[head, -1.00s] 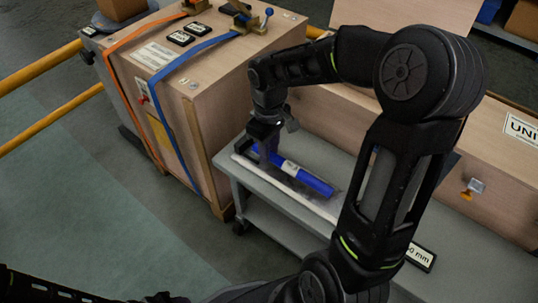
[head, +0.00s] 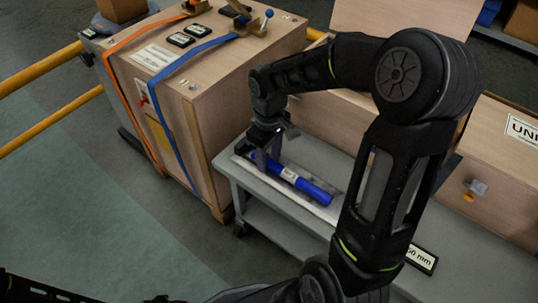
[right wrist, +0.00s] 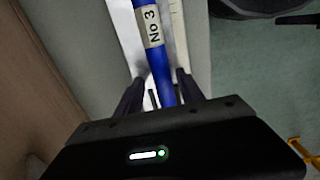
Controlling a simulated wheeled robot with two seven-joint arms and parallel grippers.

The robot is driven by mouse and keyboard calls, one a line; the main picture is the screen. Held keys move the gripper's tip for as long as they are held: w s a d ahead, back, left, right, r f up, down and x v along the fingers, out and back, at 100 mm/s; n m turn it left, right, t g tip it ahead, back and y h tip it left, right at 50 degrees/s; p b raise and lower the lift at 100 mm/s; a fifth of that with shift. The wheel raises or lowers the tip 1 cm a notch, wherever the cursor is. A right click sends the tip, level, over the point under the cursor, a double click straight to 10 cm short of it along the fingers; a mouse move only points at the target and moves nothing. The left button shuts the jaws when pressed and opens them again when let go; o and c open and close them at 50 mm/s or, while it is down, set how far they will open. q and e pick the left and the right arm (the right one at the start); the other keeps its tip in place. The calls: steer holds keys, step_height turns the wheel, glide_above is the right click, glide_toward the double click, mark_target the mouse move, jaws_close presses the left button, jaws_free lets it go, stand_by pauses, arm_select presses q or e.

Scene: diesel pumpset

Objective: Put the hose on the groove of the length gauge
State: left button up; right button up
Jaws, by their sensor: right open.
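The blue hose (head: 313,190), with a white label, lies lengthwise along the pale, long length gauge (head: 325,213) on the grey bench. In the right wrist view the hose (right wrist: 166,88) shows its "No 3" label, and the gauge (right wrist: 123,28) runs beneath and beside it. I cannot tell whether the hose is fully seated in the groove. My right gripper (head: 268,165) is over the hose's far-left end. In the right wrist view its open fingers (right wrist: 160,87) stand either side of the hose, with gaps visible. My left gripper is not in view.
A wooden crate (head: 205,120) with orange and blue straps stands left of the bench (head: 275,217). A long wooden box (head: 490,165) lies behind the bench. A sign ending in "mm" (head: 421,258) is at the bench's front right. Yellow rails (head: 45,70) are at left.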

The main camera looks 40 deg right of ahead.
steer(key=shift+r, duration=0.15)
step_height(320, 180, up, 12)
steer(key=p, duration=0.3)
steer(key=shift+p, duration=0.4)
